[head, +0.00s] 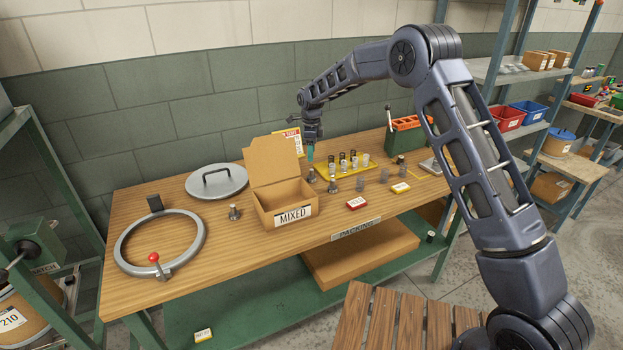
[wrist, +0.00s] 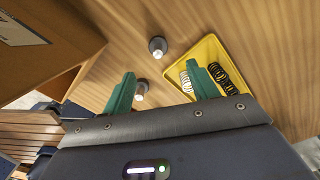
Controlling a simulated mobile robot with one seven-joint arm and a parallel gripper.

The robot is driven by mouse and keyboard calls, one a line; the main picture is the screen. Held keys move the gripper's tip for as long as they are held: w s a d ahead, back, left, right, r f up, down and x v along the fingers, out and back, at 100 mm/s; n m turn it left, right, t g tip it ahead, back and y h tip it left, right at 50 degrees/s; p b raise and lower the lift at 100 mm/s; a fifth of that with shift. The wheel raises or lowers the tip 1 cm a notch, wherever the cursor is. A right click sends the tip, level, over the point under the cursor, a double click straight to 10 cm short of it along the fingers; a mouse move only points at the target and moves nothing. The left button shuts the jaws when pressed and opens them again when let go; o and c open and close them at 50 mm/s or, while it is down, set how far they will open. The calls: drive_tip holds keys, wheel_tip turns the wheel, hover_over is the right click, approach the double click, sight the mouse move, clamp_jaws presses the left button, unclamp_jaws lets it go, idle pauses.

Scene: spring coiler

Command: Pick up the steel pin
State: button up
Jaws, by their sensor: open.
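My gripper (wrist: 161,68) is open, its two green fingers apart and pointing down toward the table. In the head view my gripper (head: 310,153) hangs above the middle of the wooden table, behind the small metal posts. In the wrist view a grey round-based steel pin (wrist: 157,45) stands upright just beyond the fingertips. A second similar pin (wrist: 141,88) shows between the fingers, nearer the left one. Neither is touched as far as I can see. In the head view, upright pins (head: 333,186) stand in front of the yellow tray; I cannot tell which one the task means.
A yellow tray (wrist: 207,44) of springs lies by the right finger. An open cardboard box (head: 292,214) marked MIXED stands left of the pins. A metal ring (head: 122,243) and round lid (head: 216,182) lie farther left.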

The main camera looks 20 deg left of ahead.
sight(312, 177)
drive_tip(key=shift+s+d+f, duration=0.1)
drive_tip(key=shift+f, duration=2.65)
drive_tip(key=shift+s+d+f, duration=0.1)
drive_tip(key=shift+f, duration=2.6)
drive_tip(key=c, duration=1.1)
drive_tip(key=shift+c, duration=0.2)
drive_tip(key=shift+r, duration=0.15)
